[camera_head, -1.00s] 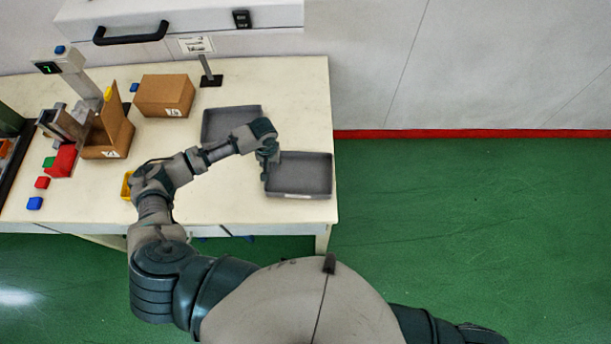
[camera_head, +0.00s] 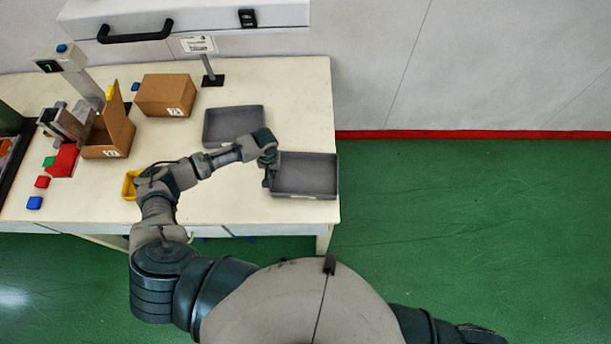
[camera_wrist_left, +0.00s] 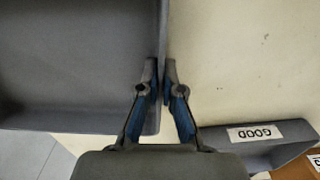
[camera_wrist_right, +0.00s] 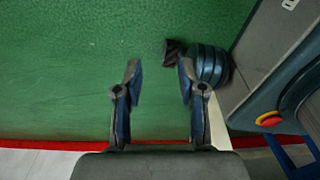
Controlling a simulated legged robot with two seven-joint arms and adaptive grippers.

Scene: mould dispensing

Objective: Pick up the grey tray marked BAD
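A grey tray (camera_head: 304,193) lies at the right front corner of the table; no BAD mark shows on it from here. My left gripper (camera_head: 267,172) is at its left wall. In the left wrist view this tray (camera_wrist_left: 70,60) fills the left side, and the fingers (camera_wrist_left: 160,75) are closed on its wall, one on each side. A second grey tray (camera_head: 232,141), farther back, carries a GOOD label in the left wrist view (camera_wrist_left: 255,133). My right gripper (camera_wrist_right: 157,85) is open and empty, off the table over the green floor.
The green floor (camera_head: 460,210) to the right is clear.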

